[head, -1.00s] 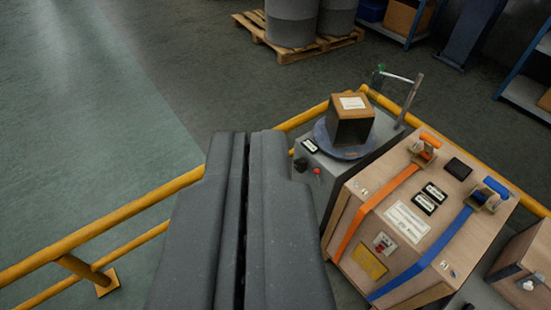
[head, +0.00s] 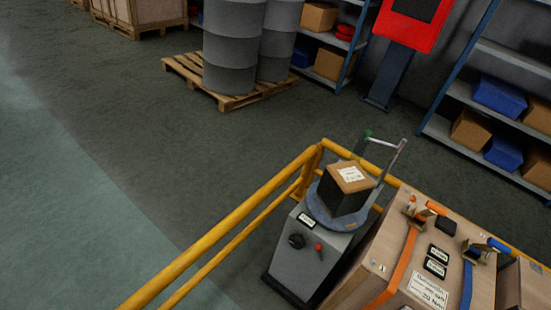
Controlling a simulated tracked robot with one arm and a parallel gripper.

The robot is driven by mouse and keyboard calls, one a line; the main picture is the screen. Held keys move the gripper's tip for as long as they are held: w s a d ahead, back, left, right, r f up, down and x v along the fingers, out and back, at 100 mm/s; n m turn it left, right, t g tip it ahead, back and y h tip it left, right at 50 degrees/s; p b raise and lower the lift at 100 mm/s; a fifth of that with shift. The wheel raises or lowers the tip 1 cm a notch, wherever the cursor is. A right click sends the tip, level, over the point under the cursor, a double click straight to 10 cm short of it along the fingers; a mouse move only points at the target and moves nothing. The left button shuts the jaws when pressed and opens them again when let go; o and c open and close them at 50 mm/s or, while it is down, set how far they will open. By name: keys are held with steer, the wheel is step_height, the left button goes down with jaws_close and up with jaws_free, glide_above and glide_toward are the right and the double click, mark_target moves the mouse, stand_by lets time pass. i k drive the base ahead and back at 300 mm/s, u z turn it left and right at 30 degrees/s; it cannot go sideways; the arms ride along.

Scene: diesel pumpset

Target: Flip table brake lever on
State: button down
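A grey cabinet (head: 297,262) carries a round blue-grey turntable (head: 319,211) with a box (head: 348,188) on it. The box has a brown top with a white label and dark sides. On the cabinet's near face are a small red-tipped control (head: 319,248) and a black round knob (head: 296,241), below a small label plate (head: 306,220). A grey bent bar (head: 392,160) with a green part (head: 365,136) stands behind the box. Which of these is the table brake lever, and its position, I cannot tell. My gripper is out of view.
A yellow railing (head: 240,215) runs along the left and behind the cabinet. A wooden case (head: 385,262) with orange and blue straps stands close on the right. Drums (head: 232,50) on a pallet, a red-framed panel (head: 410,20) and shelves (head: 480,95) are behind. The left floor is clear.

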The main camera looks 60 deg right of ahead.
mark_target(318, 247)
steer(key=z, duration=0.4)
steer(key=i, duration=1.1)
steer(key=z, duration=0.8)
